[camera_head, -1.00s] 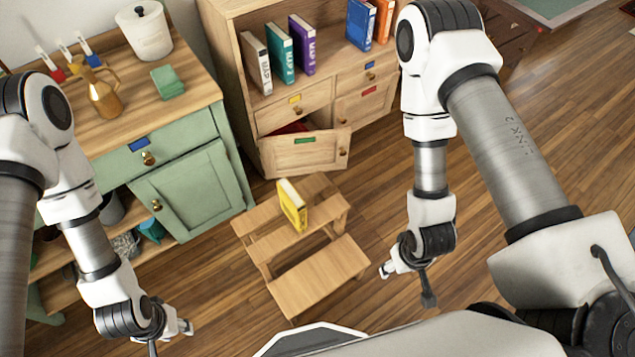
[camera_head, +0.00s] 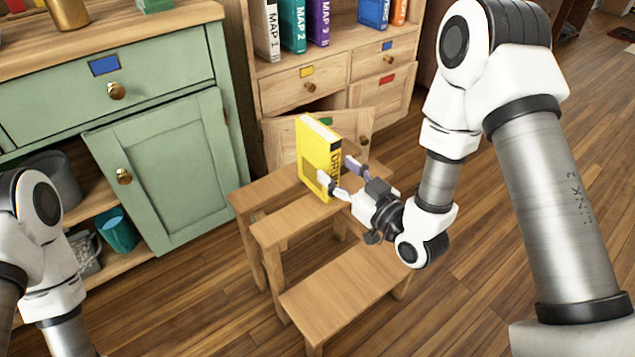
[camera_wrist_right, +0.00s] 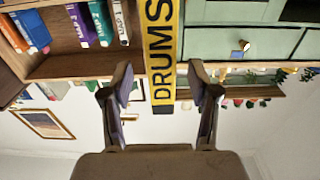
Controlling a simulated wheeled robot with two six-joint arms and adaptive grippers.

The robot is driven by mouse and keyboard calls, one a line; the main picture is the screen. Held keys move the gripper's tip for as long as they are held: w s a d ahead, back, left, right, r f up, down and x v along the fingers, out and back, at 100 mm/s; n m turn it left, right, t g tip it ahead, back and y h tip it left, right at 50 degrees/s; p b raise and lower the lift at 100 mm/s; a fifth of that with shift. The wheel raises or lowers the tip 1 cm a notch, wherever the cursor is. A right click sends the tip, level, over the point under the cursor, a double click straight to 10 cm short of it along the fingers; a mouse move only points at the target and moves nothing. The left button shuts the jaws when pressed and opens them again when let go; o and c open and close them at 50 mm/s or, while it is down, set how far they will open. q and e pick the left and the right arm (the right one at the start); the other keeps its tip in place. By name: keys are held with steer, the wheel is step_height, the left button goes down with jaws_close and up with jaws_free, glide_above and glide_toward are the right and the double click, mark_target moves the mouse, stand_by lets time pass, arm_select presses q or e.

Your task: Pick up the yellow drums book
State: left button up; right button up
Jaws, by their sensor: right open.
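The yellow drums book (camera_head: 318,160) stands upright on a step of the wooden step stool (camera_head: 345,285). My right gripper (camera_head: 341,172) is open at the book's spine side, with its fingertips close to the spine. In the right wrist view, the spine of the drums book (camera_wrist_right: 162,55) lies between the two spread fingers of my right gripper (camera_wrist_right: 161,85), with a gap on each side. Whether the fingertips touch the book cannot be told. My left arm shows at the left edge of the head view, but its gripper is out of the picture.
A wooden bookcase (camera_head: 292,97) with several map books stands behind the stool, with a lower door (camera_head: 283,141) ajar. A green cabinet (camera_head: 170,185) with its door ajar is at the left. The wooden floor (camera_head: 500,290) at the right is clear.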

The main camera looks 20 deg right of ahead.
mark_target(317, 156)
steer(key=b+x, duration=0.1)
steer(key=x, duration=0.1)
steer(key=b+x, duration=0.1)
steer(key=x, duration=0.1)
steer(key=b+x, duration=0.1)
steer(key=x, duration=0.1)
steer(key=shift+w+a+f, duration=0.15)
steer(key=shift+w+f, duration=0.15)
steer(key=shift+f, duration=0.05)
steer(key=shift+w+a+r, duration=0.1)
steer(key=shift+w, duration=0.2)
steer(key=shift+r, duration=0.1)
jaws_close()
